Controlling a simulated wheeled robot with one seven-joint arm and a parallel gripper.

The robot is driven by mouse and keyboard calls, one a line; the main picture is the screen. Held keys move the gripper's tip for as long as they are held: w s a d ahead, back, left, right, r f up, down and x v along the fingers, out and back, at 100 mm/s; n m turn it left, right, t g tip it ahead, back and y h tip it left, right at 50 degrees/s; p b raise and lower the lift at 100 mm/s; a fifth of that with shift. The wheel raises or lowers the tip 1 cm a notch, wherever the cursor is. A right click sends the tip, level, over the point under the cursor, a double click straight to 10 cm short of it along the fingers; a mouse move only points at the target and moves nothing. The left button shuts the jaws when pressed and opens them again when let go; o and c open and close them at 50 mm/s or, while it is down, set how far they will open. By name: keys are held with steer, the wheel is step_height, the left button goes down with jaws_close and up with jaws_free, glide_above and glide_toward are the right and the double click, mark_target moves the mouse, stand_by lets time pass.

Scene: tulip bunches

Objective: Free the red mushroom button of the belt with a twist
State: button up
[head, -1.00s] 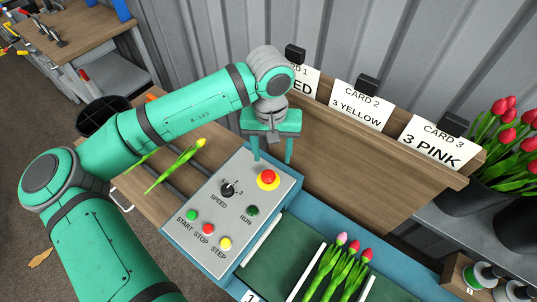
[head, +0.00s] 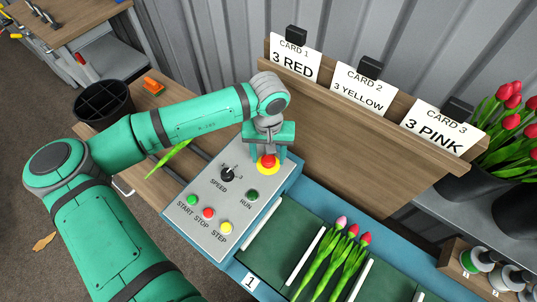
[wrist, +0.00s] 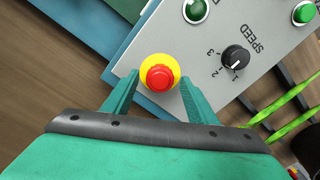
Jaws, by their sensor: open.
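The red mushroom button (head: 268,161) sits on its yellow ring at the far right corner of the grey control panel (head: 208,236). It also shows in the wrist view (wrist: 159,77). My gripper (head: 267,154) is over the button, pointing down, its fingers green. In the wrist view my gripper (wrist: 160,100) is open, with one finger on each side of the button and a gap to it on both sides. I cannot tell how far down the fingertips reach beside the button.
The panel also carries a black speed knob (head: 228,174), a run lamp (head: 253,195) and green, red and yellow buttons. A wooden card rail (head: 370,118) stands behind. Tulips (head: 340,255) lie on the green belt (head: 280,238) at the right.

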steer(key=c, duration=1.1)
steer(key=shift+m, duration=0.4)
steer(key=m, duration=0.2)
steer(key=shift+d+f+m, duration=0.1)
steer(key=shift+m, duration=0.2)
steer(key=m, duration=0.4)
steer(key=shift+m, duration=0.3)
